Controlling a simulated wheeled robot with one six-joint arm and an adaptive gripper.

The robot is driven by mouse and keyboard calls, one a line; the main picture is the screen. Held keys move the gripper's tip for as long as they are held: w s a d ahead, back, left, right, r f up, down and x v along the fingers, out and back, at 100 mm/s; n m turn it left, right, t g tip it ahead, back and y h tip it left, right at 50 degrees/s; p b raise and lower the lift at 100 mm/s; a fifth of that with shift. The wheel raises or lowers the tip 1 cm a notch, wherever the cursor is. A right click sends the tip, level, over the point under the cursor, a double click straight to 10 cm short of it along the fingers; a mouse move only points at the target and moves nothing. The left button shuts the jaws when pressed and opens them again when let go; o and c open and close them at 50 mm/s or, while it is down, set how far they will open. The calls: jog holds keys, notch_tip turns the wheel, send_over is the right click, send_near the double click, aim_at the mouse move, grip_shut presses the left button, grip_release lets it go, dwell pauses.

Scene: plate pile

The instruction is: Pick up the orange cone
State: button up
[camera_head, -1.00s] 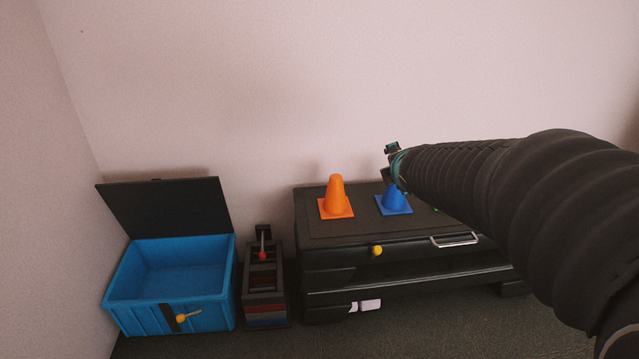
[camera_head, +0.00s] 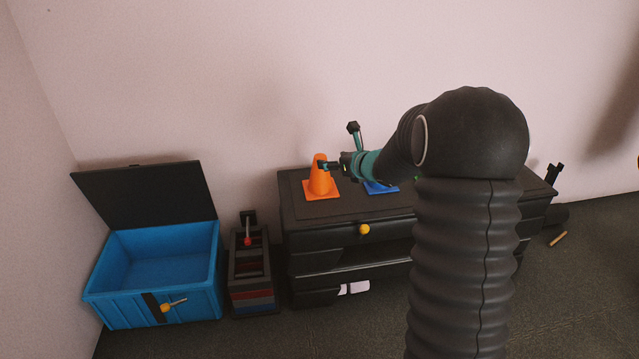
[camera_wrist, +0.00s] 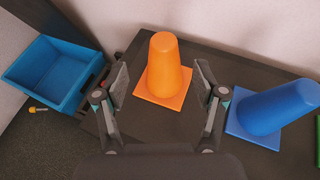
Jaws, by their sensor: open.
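The orange cone (camera_head: 320,182) stands upright on its square base on top of the black cabinet (camera_head: 300,212), near its left end. It also shows in the wrist view (camera_wrist: 165,68), between and a little beyond my two fingers. My gripper (camera_head: 340,148) is open and close to the cone at its right side in the head view. In the wrist view my open gripper (camera_wrist: 162,86) has one finger on each side of the cone, with a gap visible on both sides. Nothing is held.
A blue cone (camera_wrist: 270,110) stands close to the right of the orange one, partly hidden by my arm in the head view (camera_head: 380,188). An open blue box (camera_head: 155,270) and a dark rack (camera_head: 250,280) stand left of the cabinet. A wall rises behind.

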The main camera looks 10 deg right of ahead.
aim_at(322, 156)
jog(key=shift+d+p+x, duration=0.2)
jog(key=shift+p+x, duration=0.15)
jog(key=shift+x, duration=3.9)
jog(key=shift+w+r, duration=0.15)
jog(key=shift+r, duration=0.05)
grip_shut()
